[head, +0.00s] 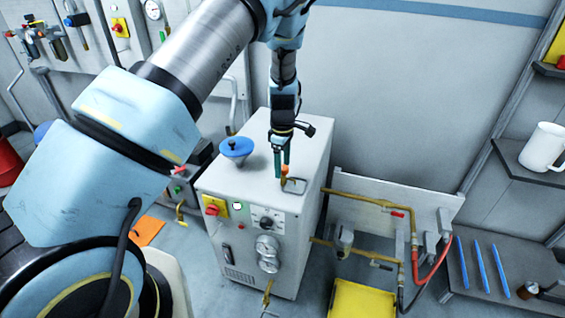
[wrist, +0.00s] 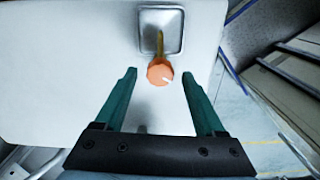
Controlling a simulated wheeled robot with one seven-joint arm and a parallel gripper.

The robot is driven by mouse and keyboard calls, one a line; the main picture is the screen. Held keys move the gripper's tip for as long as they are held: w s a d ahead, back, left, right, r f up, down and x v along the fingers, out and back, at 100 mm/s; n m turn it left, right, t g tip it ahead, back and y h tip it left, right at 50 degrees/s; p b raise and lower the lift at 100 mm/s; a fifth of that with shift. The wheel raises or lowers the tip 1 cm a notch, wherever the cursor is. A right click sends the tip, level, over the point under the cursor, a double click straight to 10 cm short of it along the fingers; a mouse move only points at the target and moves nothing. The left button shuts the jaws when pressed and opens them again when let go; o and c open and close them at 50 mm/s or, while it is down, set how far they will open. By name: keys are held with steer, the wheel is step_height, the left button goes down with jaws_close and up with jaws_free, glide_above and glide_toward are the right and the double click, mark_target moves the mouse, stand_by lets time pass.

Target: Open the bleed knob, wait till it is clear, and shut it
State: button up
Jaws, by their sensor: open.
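The orange bleed knob (wrist: 160,74) has a white pointer mark and sits on a brass stem beside a small square metal dish on the white cabinet's top. In the head view the knob (head: 285,170) shows just by my gripper's fingers. My gripper (head: 281,174) points down over the cabinet top, with green fingers. In the wrist view the fingers (wrist: 159,88) stand apart on either side of the knob, with gaps to it, and hold nothing. The dish (wrist: 172,40) looks empty of anything I can make out.
The white cabinet (head: 255,190) carries a blue-topped funnel-like cap (head: 236,148) left of my gripper. Its front has a red knob on a yellow plate (head: 214,208) and dials. Brass pipes (head: 355,198) run off to the right. A yellow bin (head: 360,300) stands on the floor.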

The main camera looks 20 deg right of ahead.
jaws_close()
stand_by(0.6)
